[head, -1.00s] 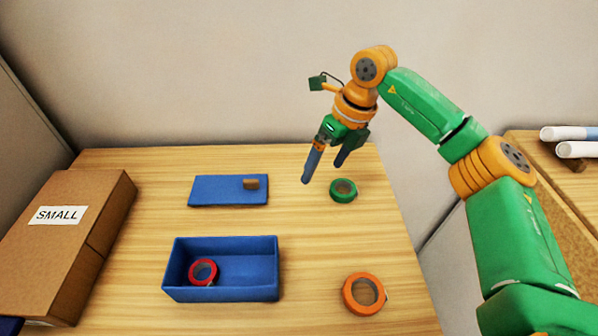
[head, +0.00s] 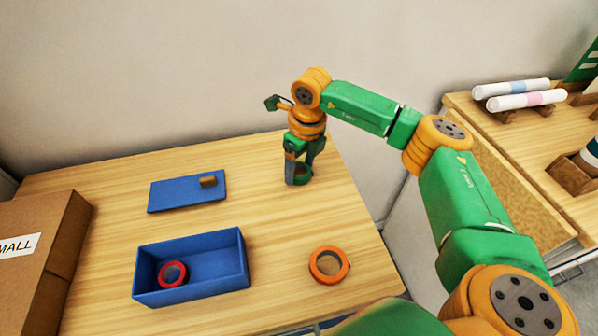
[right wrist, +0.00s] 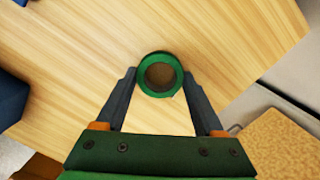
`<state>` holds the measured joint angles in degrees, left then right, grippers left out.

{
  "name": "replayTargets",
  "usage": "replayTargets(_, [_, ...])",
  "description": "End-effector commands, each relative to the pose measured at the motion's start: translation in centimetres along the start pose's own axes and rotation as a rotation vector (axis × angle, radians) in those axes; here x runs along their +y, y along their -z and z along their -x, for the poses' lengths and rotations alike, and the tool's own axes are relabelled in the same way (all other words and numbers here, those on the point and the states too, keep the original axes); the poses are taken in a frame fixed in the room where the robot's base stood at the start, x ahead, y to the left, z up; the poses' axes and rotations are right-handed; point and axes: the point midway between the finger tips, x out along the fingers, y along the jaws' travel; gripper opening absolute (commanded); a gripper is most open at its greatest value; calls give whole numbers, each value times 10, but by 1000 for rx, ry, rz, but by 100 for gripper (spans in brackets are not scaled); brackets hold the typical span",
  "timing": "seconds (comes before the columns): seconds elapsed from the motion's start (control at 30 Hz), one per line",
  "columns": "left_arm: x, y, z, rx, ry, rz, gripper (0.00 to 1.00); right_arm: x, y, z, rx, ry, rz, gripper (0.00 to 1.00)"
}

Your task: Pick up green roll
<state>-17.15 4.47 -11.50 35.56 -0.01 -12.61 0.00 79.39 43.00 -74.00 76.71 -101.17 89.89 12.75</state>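The green roll (head: 304,180) stands on the wooden table near its far right corner, partly hidden by my right gripper (head: 298,178). In the right wrist view the roll (right wrist: 160,57) is a green ring around a brown centre. The fingers of my right gripper (right wrist: 159,76) are apart, one on each side of the roll, with little or no gap to it. Whether they touch it I cannot tell. My left gripper is not in view.
A blue box (head: 215,290) holds a red roll (head: 172,274). An orange roll (head: 329,265) lies to its right. A blue lid (head: 170,195) lies behind the box. A cardboard box (head: 50,225) stands at the left. A second table (head: 480,130) stands right, beyond a gap.

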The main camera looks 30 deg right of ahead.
Motion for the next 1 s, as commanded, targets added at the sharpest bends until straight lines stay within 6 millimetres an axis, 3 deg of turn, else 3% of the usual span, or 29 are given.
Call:
replayTargets(0.07, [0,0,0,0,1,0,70,0,0,0,0,0,0,17])
replayTargets(0.37, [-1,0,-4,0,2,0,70,0,-1,4,-1,0,0,17])
replayTargets(0.53, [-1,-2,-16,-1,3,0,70,3,-3,34,-7,0,3,17])
replayTargets(0.73, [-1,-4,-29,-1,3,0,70,38,20,91,-8,2,7,17])
replayTargets(0.8, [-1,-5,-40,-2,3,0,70,55,34,100,-7,4,9,17])
replayTargets(1.0, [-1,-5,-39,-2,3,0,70,93,64,131,-4,5,6,17])
